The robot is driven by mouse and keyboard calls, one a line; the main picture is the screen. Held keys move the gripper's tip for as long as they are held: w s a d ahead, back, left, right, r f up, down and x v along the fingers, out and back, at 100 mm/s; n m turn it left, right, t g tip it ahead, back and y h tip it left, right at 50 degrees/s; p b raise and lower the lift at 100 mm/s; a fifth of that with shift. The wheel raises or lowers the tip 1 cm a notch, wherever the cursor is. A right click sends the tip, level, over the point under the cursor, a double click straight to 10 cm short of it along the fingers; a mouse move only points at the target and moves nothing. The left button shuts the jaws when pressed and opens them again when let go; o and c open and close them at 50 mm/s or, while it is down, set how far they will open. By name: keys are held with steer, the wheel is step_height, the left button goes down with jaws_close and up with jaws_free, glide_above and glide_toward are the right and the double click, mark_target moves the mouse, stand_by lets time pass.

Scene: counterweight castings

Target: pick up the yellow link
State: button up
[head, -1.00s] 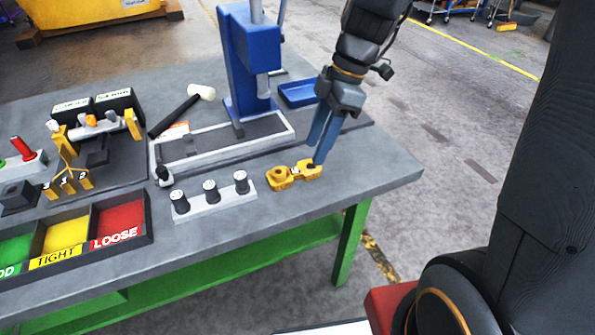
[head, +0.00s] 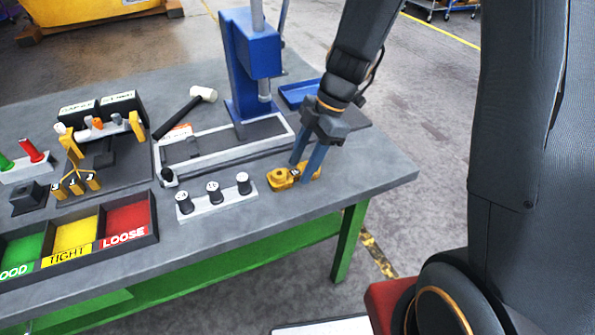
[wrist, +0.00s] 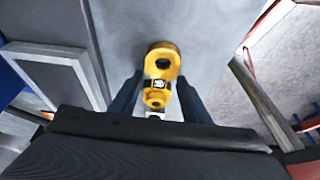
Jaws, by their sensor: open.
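The yellow link (head: 283,178) lies on the grey bench top near its right front corner. It has a round hole at its wider end, and a dark mark shows on its narrower part in the wrist view (wrist: 159,75). My gripper (head: 304,178) is low over the link's right part in the head view. In the wrist view my gripper (wrist: 157,100) is open, with one blue finger on each side of the link. Gaps show between the fingers and the link. The fingers hide part of the link in the head view.
A light block with several dark knobbed pegs (head: 215,202) stands left of the link. A blue press (head: 250,60) and a blue tray (head: 300,93) are behind. A sorting tray (head: 152,238) is at the front left. The bench edge is close on the right.

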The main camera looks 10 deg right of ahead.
mark_target(302, 170)
steer(key=shift+a+f, duration=0.15)
steer(key=shift+f, duration=0.2)
jaws_close()
steer(key=shift+r, duration=0.1)
step_height(302, 170, up, 10)
steer(key=b, duration=0.2)
stand_by(0.6)
